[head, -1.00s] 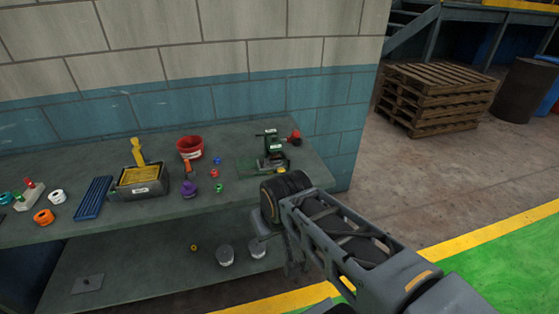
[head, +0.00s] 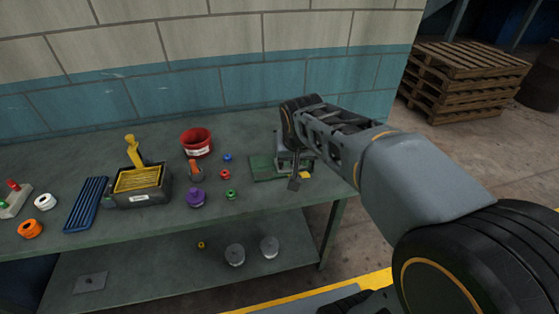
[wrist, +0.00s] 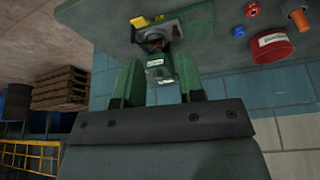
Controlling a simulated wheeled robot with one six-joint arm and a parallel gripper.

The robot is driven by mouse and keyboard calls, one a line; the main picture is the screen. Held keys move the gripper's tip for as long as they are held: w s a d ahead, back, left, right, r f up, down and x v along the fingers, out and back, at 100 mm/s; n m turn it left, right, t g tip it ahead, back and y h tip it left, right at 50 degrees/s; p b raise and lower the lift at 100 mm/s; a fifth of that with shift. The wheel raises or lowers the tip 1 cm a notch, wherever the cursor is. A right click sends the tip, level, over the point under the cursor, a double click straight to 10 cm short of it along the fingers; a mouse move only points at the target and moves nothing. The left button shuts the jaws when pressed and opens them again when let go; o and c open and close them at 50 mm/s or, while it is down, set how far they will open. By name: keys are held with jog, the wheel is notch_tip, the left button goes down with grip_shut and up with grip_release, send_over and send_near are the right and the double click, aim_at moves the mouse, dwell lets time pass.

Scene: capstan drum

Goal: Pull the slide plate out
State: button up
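The green bench device (wrist: 165,68) stands at the right end of the bench, with a white label on its body. In the head view my arm hides most of it; part of its green base (head: 263,168) shows to the left of the arm. A small yellow piece (head: 306,175) shows at its front; yellow parts also show in the wrist view (wrist: 140,22). I cannot tell for sure which part is the slide plate. My gripper (wrist: 160,62) is open, its two fingers apart with the device body seen between them. Contact is not visible.
A red bucket (head: 197,141), a purple knob (head: 195,198) and several small coloured parts lie left of the device. The wall (head: 240,90) is close behind. Two grey weights (head: 235,255) sit on the lower shelf.

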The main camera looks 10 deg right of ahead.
jog(key=w+f+m+h+b, duration=0.1)
jog(key=w+f+m+b, duration=0.3)
jog(key=w, duration=1)
jog(key=shift+n, duration=0.7)
jog(key=p+x, duration=0.1)
jog(key=x, duration=0.3)
jog(key=p+x, duration=0.1)
jog(key=x, duration=0.3)
jog(key=a+p+x, duration=0.1)
jog(key=x, duration=0.4)
jog(key=shift+s+f, duration=0.15)
jog(key=shift+f, duration=0.05)
jog(key=shift+w+f+p, duration=0.25)
jog(key=shift+f+p, duration=0.05)
jog(key=shift+f, duration=0.3)
jog(key=shift+c, duration=0.4)
grip_shut()
